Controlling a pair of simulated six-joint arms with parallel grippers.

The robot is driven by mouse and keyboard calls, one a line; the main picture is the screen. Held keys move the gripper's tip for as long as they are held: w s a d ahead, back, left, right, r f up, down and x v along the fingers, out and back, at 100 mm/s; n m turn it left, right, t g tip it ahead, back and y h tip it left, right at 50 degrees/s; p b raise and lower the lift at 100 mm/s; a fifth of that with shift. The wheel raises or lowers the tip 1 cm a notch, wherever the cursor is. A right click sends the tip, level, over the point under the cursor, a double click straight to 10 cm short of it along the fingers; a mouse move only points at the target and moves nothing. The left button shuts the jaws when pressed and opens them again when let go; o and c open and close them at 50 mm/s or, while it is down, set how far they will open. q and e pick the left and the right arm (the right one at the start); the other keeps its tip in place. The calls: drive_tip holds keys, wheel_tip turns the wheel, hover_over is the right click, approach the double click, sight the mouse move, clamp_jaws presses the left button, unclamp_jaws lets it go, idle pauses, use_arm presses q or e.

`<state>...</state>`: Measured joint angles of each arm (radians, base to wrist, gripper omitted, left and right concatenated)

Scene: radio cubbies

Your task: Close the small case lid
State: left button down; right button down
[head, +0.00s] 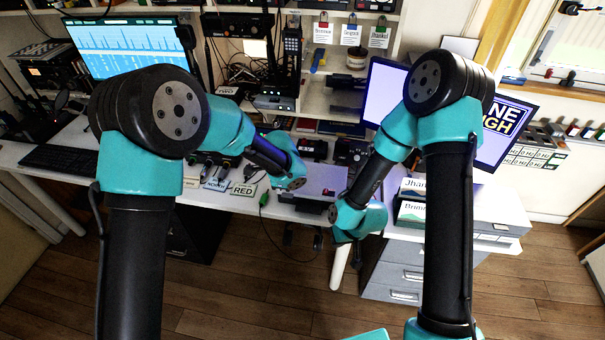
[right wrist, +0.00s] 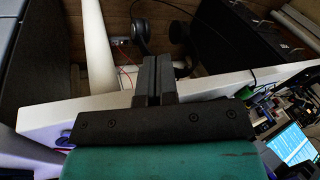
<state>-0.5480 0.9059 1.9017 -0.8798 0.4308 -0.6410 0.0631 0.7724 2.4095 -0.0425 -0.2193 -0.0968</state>
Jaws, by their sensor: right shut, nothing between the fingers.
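A pale grey flat panel (head: 325,179) stands on the desk between my two wrists in the head view. It may be the small case's lid, but I cannot tell for sure. My left gripper (head: 294,184) is just left of it, and its fingers are hidden by the wrist. My right wrist is low and right of the panel in the head view. In the right wrist view my right gripper (right wrist: 152,78) is shut and empty, with its fingers over the white desk edge. No case shows clearly in that view.
Labelled boxes (head: 411,211) stand on a grey drawer cabinet (head: 392,276) at right. Headphones (right wrist: 141,35) hang near the desk edge in the right wrist view.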

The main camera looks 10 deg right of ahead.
drive_tip(key=w+a+r+n, duration=0.1)
drive_tip(key=w+r+n, duration=0.5)
drive_tip(key=w+r, duration=0.4)
drive_tip(key=w+a+r+n+g, duration=0.1)
drive_tip(key=w+r+n, duration=0.5)
drive_tip(key=w+r, duration=0.4)
wheel_tip(320, 180, up, 6)
drive_tip(key=shift+a+f+n+g, duration=0.25)
drive_tip(key=shift+n+g, duration=0.05)
drive_tip(key=shift+n, duration=0.1)
hover_over(305, 186)
wheel_tip(305, 186, down, 12)
drive_tip(key=shift+d+f, duration=0.1)
drive_tip(key=shift+s+f, duration=0.1)
drive_tip(key=shift+f, duration=0.55)
